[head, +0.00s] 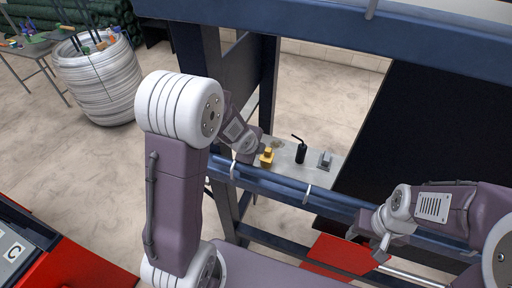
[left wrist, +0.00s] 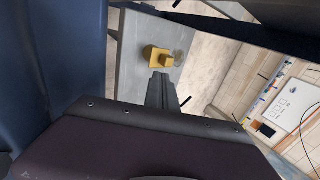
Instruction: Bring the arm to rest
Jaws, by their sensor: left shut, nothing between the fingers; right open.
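My left arm reaches over the blue beam towards a small grey shelf. In the left wrist view my left gripper (left wrist: 161,78) is shut with nothing between its fingers. Its tips point at a yellow block-shaped thing (left wrist: 158,58) on the shelf; I cannot tell whether they touch it. The yellow thing also shows in the head view (head: 267,157), beside the end of my left arm, where the fingers are hard to make out. My right gripper (head: 368,243) is open and empty, at the lower right by the beam.
The blue beam (head: 275,184) crosses in front, with blue uprights and a dark panel (head: 435,135) behind. A red box (head: 340,254) sits low.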

